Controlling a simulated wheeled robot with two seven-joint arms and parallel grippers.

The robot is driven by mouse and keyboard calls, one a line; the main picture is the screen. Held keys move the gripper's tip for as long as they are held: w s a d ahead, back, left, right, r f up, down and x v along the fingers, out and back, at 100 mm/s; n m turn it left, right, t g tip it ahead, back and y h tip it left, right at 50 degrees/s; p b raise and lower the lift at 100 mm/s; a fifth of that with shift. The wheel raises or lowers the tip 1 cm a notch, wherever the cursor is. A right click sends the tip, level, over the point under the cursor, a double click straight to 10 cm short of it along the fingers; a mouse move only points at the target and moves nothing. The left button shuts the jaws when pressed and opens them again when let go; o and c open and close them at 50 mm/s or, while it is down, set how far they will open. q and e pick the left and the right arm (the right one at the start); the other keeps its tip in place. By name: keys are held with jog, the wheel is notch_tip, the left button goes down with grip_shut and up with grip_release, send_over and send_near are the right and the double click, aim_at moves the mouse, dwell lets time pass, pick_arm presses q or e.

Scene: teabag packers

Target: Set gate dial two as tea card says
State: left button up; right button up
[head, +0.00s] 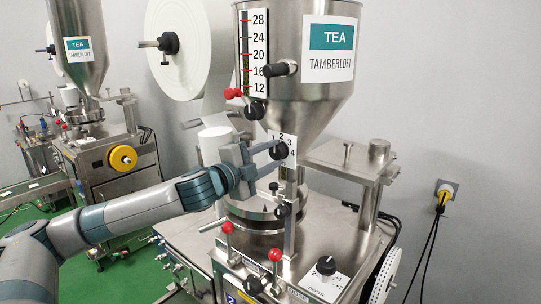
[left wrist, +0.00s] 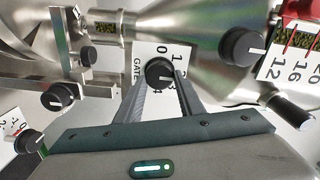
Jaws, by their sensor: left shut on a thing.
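The gate dial (head: 279,152) is a black knob on a white numbered plate (head: 289,141) below the near hopper. My left gripper (head: 272,149) reaches it from the left and is shut on it. The left wrist view shows the dial (left wrist: 159,72) between the two fingers, on a plate marked GATE. The dial's white mark appears to point towards 4; the fingers hide part of the numbers. A card (head: 331,48) on the hopper reads TEA TAMBERLOFT. My right gripper is out of view.
A level scale (head: 253,50) and black knobs (head: 255,110) sit above the dial. Red-balled levers (head: 275,255) and a depth dial (head: 326,265) are below. A second packer (head: 78,45), also labelled TEA, stands at the back left.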

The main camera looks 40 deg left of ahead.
pick_arm(q)
jog(key=shift+f, duration=0.1)
jog(key=o, duration=1.1)
jog(key=shift+c, duration=0.2)
jog(key=shift+s, duration=0.1)
jog(key=s+a+b, duration=0.1)
jog(key=s+b, duration=1.4)
jog(key=s, duration=0.2)
jog(key=shift+a+b, duration=0.2)
jog(key=shift+b, duration=0.15)
jog(key=shift+s, duration=0.2)
